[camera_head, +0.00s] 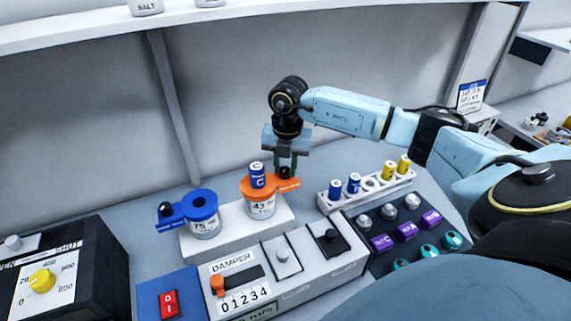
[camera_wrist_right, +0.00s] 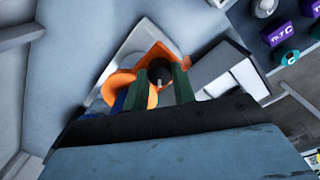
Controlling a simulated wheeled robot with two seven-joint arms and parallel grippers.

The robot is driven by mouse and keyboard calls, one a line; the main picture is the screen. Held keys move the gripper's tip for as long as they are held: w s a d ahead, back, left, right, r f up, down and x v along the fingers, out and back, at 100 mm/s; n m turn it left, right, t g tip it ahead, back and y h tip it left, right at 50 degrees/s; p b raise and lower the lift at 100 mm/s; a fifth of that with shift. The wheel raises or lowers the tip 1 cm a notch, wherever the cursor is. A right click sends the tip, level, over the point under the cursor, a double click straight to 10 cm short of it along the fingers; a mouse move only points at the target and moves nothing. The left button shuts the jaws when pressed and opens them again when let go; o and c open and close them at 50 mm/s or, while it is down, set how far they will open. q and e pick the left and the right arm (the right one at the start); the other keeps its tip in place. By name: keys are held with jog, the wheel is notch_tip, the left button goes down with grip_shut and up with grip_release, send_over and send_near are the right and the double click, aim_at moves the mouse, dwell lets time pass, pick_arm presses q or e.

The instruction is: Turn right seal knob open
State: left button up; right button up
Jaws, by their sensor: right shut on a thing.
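The right seal knob (camera_head: 285,172) is a small black knob on the tab of an orange collar (camera_head: 257,190). The collar sits on a jar labelled 43 (camera_head: 261,209), with a blue cylinder (camera_head: 257,175) marked C standing in it. My right gripper (camera_head: 287,168) reaches down from above, its fingers shut on the knob. In the right wrist view the knob (camera_wrist_right: 160,72) lies between the two green fingers of my right gripper (camera_wrist_right: 160,77). The fingers hide part of the orange collar (camera_wrist_right: 176,50). My left gripper is not in view.
A blue collar (camera_head: 200,206) on a jar labelled 75 stands to the left on the same white block (camera_head: 284,226). A damper panel (camera_head: 285,265) lies in front. A rack (camera_head: 345,201) with blue and yellow cylinders stands right. A black dial box (camera_head: 90,270) is at left.

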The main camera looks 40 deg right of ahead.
aim_at(288, 169)
jog(key=shift+d+r, duration=0.1)
jog(key=o, duration=1)
notch_tip(288, 169, up, 13)
jog(key=b, duration=0.1)
jog(key=shift+s+r, duration=0.15)
jog(key=shift+s, duration=0.05)
jog(key=shift+d, duration=0.1)
